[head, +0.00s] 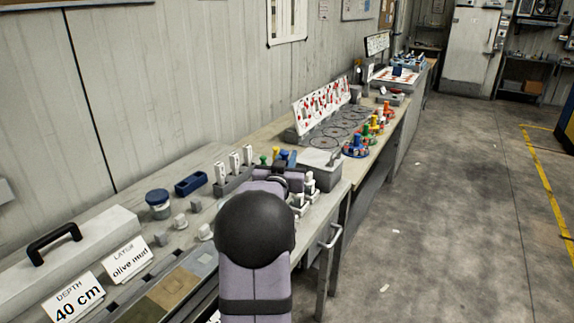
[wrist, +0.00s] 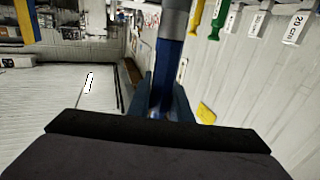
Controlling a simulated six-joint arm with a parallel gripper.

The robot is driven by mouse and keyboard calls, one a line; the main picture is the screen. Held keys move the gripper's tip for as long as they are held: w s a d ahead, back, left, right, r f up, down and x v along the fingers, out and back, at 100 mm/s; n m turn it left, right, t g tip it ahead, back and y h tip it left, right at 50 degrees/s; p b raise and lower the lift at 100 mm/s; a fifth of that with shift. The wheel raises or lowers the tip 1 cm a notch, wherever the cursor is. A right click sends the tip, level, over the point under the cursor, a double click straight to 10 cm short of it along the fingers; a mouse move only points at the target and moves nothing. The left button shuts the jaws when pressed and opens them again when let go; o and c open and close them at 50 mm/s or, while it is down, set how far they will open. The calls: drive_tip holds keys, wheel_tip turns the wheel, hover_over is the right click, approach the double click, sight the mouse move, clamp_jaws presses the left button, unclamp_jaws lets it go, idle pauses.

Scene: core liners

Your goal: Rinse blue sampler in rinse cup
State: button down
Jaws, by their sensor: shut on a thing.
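The blue sampler (wrist: 167,72) is between the two dark fingers of my gripper (wrist: 168,100) in the wrist view. Its blue body runs up the picture to a grey part (wrist: 173,20). In the head view my own arm covers most of the gripper and I cannot make out the held sampler clearly. A jar with a dark blue top (head: 158,204) stands on the bench at the left; I cannot tell whether it is the rinse cup. No other cup is clear in either view.
A blue tray (head: 191,184) and a rack with white labels (head: 234,166) stand behind the jar. A grey case (head: 60,262) and two label cards (head: 128,258) are at the front left. A grey box (head: 318,168) and coloured pieces (head: 364,138) lie beyond my arm.

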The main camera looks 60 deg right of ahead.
drive_tip(key=shift+w+d+r+p, duration=0.1)
drive_tip(key=shift+w+r+p, duration=0.25)
drive_tip(key=shift+r, duration=0.1)
drive_tip(key=w+r+m+g+p, duration=0.2)
drive_tip(key=w+r+g+p, duration=0.1)
drive_tip(key=w+r+p, duration=0.3)
drive_tip(key=w+a+f+m+g+p, duration=0.4)
drive_tip(key=w+a+g+p, duration=0.2)
drive_tip(key=a, duration=0.1)
drive_tip(key=shift+w+a+h, duration=0.15)
drive_tip(key=shift+a+h, duration=0.15)
drive_tip(key=shift+h, duration=0.1)
drive_tip(key=shift+f, duration=0.15)
drive_tip(key=shift+f+b, duration=3.6)
drive_tip(key=shift+f, duration=1.65)
drive_tip(key=shift+f, duration=0.15)
drive_tip(key=shift+f+b, duration=0.45)
drive_tip(key=shift+f, duration=0.15)
